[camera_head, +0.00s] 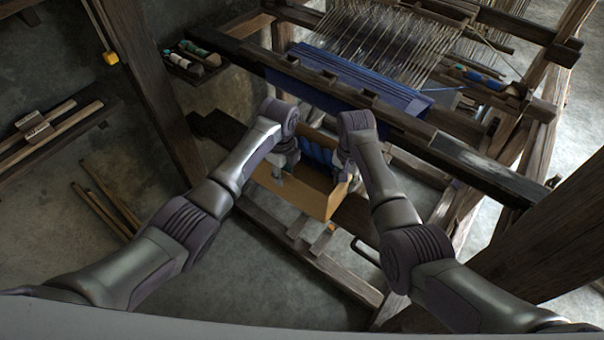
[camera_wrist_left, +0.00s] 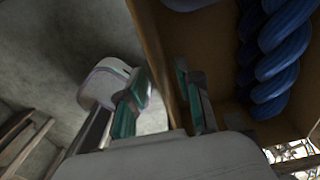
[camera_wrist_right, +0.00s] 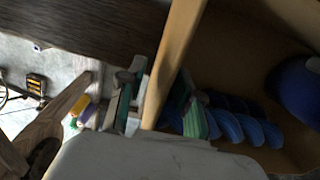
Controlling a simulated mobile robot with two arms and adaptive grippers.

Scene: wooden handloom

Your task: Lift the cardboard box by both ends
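The cardboard box (camera_head: 300,198) sits inside the loom frame at the middle of the head view, with twisted blue yarn inside. My left gripper (camera_head: 284,166) is at the box's left end. In the left wrist view its fingers (camera_wrist_left: 166,104) stand on either side of a box wall (camera_wrist_left: 166,40), with a gap on the outer side. My right gripper (camera_head: 345,168) is at the right end. In the right wrist view its fingers (camera_wrist_right: 160,112) straddle the other wall (camera_wrist_right: 176,50), also with some gap. The box's underside is hidden.
The loom's dark beam (camera_head: 400,122) and blue cloth (camera_head: 350,78) lie just beyond the box. A lower wooden rail (camera_head: 310,262) runs in front of it. A thick post (camera_head: 545,240) stands at the right. Grey floor is open at the left.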

